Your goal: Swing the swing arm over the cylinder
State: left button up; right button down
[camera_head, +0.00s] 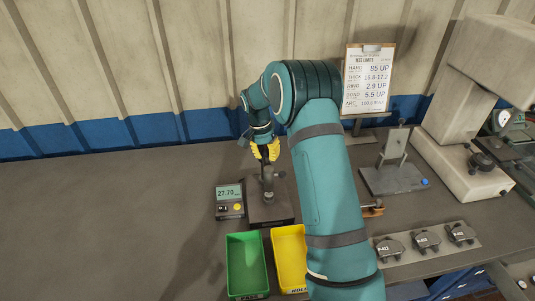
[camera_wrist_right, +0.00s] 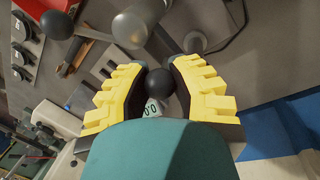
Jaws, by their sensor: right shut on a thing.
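My right gripper (camera_head: 265,152) has yellow fingers and reaches down over a small bench fixture with a dark base (camera_head: 270,214) and an upright metal post (camera_head: 268,184). In the right wrist view the gripper (camera_wrist_right: 159,84) is shut on a black ball knob (camera_wrist_right: 159,80). A grey metal cylinder-shaped part (camera_wrist_right: 138,24) shows just beyond the knob. I cannot tell for certain which part is the swing arm and which is the cylinder, as my gripper and arm cover much of the fixture. My left gripper is in neither view.
A readout box (camera_head: 229,202) showing 27.70 stands left of the fixture. A green bin (camera_head: 232,266) and a yellow bin (camera_head: 284,262) are in front. A clipboard sign (camera_head: 367,75) and a metal stand (camera_head: 394,177) are to the right. The bench's left side is clear.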

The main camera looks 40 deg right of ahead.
jog(key=shift+r, duration=0.1)
jog(key=c, duration=0.7)
grip_release()
jog(key=shift+c, duration=0.2)
jog(key=shift+w, duration=0.1)
notch_tip(320, 180, up, 12)
jog(key=w+a, duration=0.1)
jog(key=w, duration=0.1)
jog(key=shift+a, duration=0.1)
